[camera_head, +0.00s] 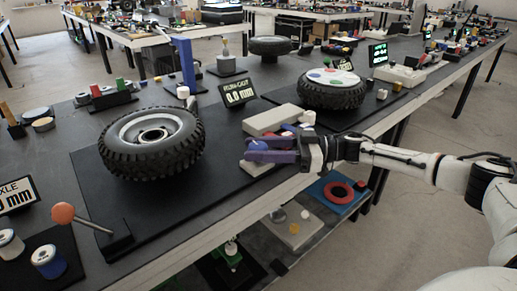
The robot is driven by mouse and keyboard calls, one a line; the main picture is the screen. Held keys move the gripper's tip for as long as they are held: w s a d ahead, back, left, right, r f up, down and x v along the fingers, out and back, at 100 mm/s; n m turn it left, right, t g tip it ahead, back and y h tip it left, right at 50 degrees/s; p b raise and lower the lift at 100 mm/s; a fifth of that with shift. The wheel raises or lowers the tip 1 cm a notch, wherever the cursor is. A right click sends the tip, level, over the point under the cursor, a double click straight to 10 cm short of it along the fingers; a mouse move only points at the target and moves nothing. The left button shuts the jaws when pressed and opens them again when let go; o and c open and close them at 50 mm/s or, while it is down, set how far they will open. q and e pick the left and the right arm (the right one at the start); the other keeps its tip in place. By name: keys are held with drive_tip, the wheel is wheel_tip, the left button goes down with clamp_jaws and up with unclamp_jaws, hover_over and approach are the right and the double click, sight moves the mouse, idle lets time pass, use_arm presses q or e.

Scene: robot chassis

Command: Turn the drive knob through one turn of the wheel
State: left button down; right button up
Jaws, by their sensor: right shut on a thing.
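The fingers hide part of the knob. I cannot tell from this view how the knob is mounted. A black-tyred wheel with a silver rim (117,158) lies flat on the dark mat to the left of the gripper, apart from it. A second wheel (333,96), with a white disc and coloured dots on top, lies behind and to the right of the gripper. My left gripper is not in view.
Grey blocks (272,119) stand close behind my right gripper. A display reading 0.0 mm (238,93) stands behind them. An orange ball on a rod (63,213) rises at the left front. The floor at right is clear.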

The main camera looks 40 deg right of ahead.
drive_tip(key=o, duration=1)
drive_tip(key=v, duration=1)
drive_tip(key=shift+d, duration=0.15)
